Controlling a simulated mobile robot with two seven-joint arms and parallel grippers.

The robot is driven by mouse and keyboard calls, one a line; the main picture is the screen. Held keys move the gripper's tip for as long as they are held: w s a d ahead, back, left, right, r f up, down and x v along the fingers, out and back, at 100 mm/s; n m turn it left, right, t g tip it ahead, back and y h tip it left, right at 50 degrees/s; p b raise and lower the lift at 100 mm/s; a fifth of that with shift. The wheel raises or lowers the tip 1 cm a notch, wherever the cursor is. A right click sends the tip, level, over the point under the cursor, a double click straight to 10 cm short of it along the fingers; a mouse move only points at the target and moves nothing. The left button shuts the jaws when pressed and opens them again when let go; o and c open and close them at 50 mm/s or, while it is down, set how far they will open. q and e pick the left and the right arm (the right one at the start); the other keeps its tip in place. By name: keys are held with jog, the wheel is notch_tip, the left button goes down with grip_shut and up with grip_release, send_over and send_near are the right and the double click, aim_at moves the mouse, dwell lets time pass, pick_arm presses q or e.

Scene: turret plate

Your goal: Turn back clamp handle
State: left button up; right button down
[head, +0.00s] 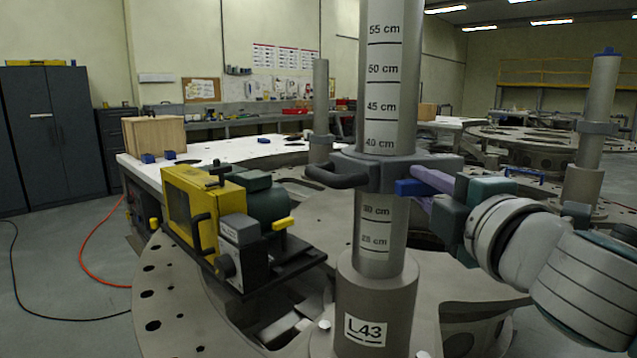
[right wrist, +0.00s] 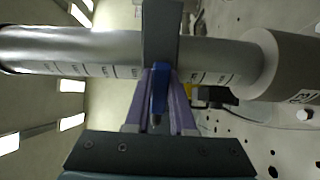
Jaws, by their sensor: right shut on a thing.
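A grey clamp (head: 350,163) sits around the marked metal column (head: 383,110), just below the 40 cm mark. A dark loop grip sticks out from its left side. The blue clamp handle (head: 409,187) is on the clamp's right side. My right gripper (head: 424,190) comes in from the right, and its purple fingers are shut on the handle. In the right wrist view the blue handle (right wrist: 159,88) lies between the two purple fingers, with the clamp (right wrist: 162,40) across the column beyond. The fingers hide part of the handle. My left gripper is not in view.
The column stands in a thick base (head: 376,290) labelled L43 on the turret plate (head: 160,300), which has many holes. A yellow and grey machine (head: 190,205) stands to the left of the column. Another column (head: 598,100) stands at the far right.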

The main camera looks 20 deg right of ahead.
jog(key=c, duration=0.8)
grip_release()
jog(key=shift+o, duration=0.2)
jog(key=shift+s, duration=0.1)
jog(key=s+a+b, duration=0.2)
jog(key=s, duration=0.7)
jog(key=shift+s, duration=0.25)
